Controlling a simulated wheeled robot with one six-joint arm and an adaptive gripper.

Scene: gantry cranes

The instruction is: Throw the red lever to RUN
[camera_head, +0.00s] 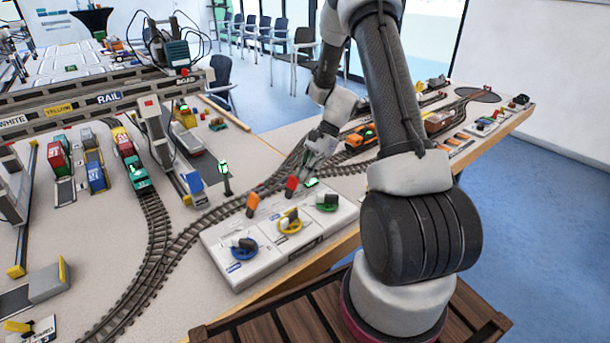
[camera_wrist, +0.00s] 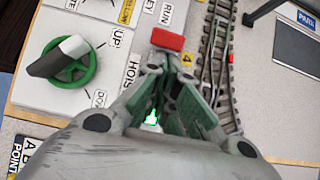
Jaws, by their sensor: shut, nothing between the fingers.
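The red lever (camera_head: 291,183) stands at the back edge of the white control panel (camera_head: 225,240). In the wrist view its red block-shaped head (camera_wrist: 167,40) lies just beyond my fingertips, with the printed word RUN beside it. My gripper (camera_head: 308,172) is at the panel's back right corner, right of and close to the red lever. In the wrist view my gripper (camera_wrist: 178,65) has its fingers together with nothing between them. I cannot tell whether they touch the lever. The lever's lower part is hidden there.
The panel also carries an orange lever (camera_head: 252,203), a blue knob (camera_head: 243,247), a yellow knob (camera_head: 290,222) and a green knob (camera_head: 326,201). Model railway track (camera_head: 155,235) runs behind the panel. An orange locomotive (camera_head: 360,138) stands beyond my gripper.

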